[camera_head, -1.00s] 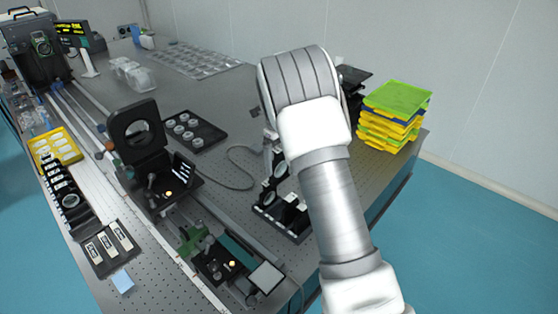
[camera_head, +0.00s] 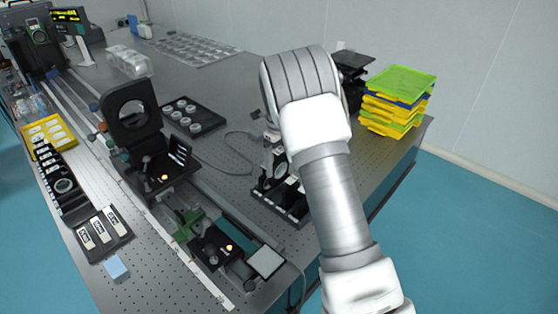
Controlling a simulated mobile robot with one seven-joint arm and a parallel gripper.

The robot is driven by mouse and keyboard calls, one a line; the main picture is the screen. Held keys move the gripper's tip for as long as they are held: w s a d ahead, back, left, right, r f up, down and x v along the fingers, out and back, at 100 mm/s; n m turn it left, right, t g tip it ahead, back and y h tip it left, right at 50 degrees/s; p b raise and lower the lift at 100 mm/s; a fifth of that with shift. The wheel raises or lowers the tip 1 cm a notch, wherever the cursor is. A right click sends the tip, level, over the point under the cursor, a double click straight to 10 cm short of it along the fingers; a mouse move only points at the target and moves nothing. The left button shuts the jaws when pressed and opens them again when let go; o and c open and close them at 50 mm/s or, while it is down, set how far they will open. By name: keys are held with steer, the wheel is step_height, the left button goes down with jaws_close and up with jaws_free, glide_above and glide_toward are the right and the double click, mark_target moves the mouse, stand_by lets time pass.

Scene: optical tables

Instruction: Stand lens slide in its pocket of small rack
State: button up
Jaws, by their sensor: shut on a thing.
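My gripper (camera_head: 271,138) is partly hidden behind my arm's thick wrist, over the right part of the optical table. It is shut on what looks like the lens slide (camera_head: 275,158), a dark plate with a round lens, seen small. The small rack (camera_head: 284,209) is a black holder on the table just below the slide in the picture. My arm covers its right side. Dark slides with pale parts show in or at the rack. I cannot tell whether the held slide touches the rack, and its pocket is not clear.
A stack of green and yellow trays (camera_head: 397,100) stands at the table's far right. A black tray of round parts (camera_head: 192,116) and an upright lens mount (camera_head: 132,112) are to the left. A cable (camera_head: 237,160) lies between. The rail assembly (camera_head: 210,246) is at front left.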

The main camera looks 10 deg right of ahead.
mark_target(279, 182)
steer(key=shift+f+b, duration=2.05)
steer(key=shift+f, duration=1.85)
steer(key=shift+f, duration=0.25)
steer(key=o, duration=1.3)
steer(key=shift+c, duration=0.2)
steer(key=shift+r+p, duration=3.55)
steer(key=shift+r, duration=1.5)
